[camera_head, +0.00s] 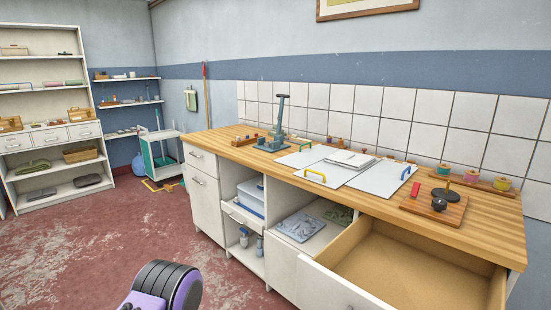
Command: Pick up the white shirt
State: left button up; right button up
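No piece that I can clearly tell as a white shirt shows. A small flat white stack (350,159) lies on white panels on the wooden counter (471,226); I cannot tell whether it is cloth or paper. The white panels (371,178) have a yellow handle (315,176) and a blue handle (406,172). Folded patterned grey cloth (299,227) lies in the open shelf below the counter. Neither of my grippers' fingertips show in this view.
An open empty drawer (401,268) sticks out at the lower right. A teal press-like stand (279,125) is on the counter, and a wooden board with black pieces (434,205) is at right. White shelves (46,105) and a cart (160,155) stand left.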

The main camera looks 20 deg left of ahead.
aim_at(355, 161)
jog(key=u, duration=1.65)
jog(key=i, duration=1.3)
jog(key=z, duration=0.45)
